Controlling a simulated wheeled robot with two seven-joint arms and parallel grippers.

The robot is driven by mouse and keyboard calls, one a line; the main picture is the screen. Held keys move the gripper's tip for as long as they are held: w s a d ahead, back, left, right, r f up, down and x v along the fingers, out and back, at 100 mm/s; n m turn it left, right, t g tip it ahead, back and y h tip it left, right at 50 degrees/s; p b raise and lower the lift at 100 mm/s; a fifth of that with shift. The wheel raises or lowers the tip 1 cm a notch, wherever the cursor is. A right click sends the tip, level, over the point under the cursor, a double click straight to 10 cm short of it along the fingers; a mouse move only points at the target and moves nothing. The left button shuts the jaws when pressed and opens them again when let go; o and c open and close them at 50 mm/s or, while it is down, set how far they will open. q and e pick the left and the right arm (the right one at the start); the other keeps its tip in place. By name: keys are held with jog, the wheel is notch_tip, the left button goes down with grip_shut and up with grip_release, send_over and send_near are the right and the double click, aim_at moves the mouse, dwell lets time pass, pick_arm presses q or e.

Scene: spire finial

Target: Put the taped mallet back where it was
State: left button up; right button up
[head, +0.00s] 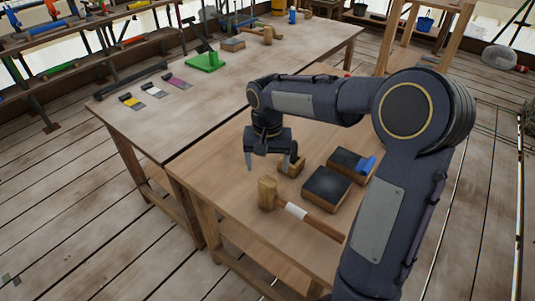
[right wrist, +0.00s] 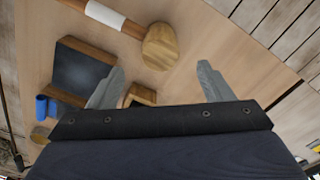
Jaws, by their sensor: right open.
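The taped mallet (head: 268,194) lies on the near wooden table, with a wooden head and a handle wrapped in white tape (head: 297,212). The handle runs toward the lower right and passes behind my right arm. My right gripper (head: 271,161) is open and empty above the table, just beyond the mallet head. In the right wrist view the mallet head (right wrist: 160,46) shows ahead of and between the open fingertips, apart from them. The white tape (right wrist: 104,14) shows at the upper left. My left gripper is not in view.
A dark-topped block (head: 325,188), a second block with a blue item (head: 366,164) and a small wooden block (head: 291,167) sit close to the mallet. The far table holds a green piece (head: 208,62), coloured tags (head: 153,91) and another mallet (head: 267,34). The near table's left part is clear.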

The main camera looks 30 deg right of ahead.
jog(key=s+a+r+n+t+y, duration=0.1)
jog(key=s+r+n+t, duration=0.15)
jog(key=s, duration=0.45)
jog(key=s+a+r+n+t+y, duration=0.1)
jog(key=s+a+r, duration=0.1)
jog(key=s+r, duration=0.3)
jog(key=s+a+f+n+t+y, duration=0.1)
jog(key=s+a+f, duration=0.3)
jog(key=s, duration=0.5)
jog(key=shift+s+f+n+t+y, duration=0.35)
jog(key=shift+f+t+y, duration=0.05)
jog(key=shift+t, duration=0.15)
